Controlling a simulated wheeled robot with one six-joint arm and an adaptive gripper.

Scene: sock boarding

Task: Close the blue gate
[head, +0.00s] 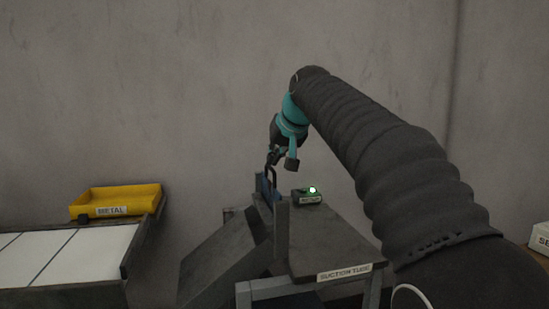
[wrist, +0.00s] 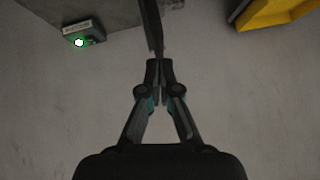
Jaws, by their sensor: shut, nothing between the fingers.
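The blue gate (head: 263,188) shows as a small blue panel at the top of the dark sloped chute, beside a grey post. It is partly hidden, and I cannot tell how far it stands open. My gripper (head: 271,162) is just above the gate, pointing down, with its fingers shut and empty. In the wrist view my gripper (wrist: 160,63) has its fingertips together. A thin dark upright piece (wrist: 153,28) lies right at or just beyond the tips; I cannot tell whether they touch it.
A dark table labelled SUCTION TUBE (head: 330,245) carries a small box with a lit green lamp (head: 312,190). The dark chute (head: 222,255) slopes down to the left. A yellow METAL tray (head: 130,197) sits at the left beyond a white panelled surface (head: 75,262). A grey wall stands behind.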

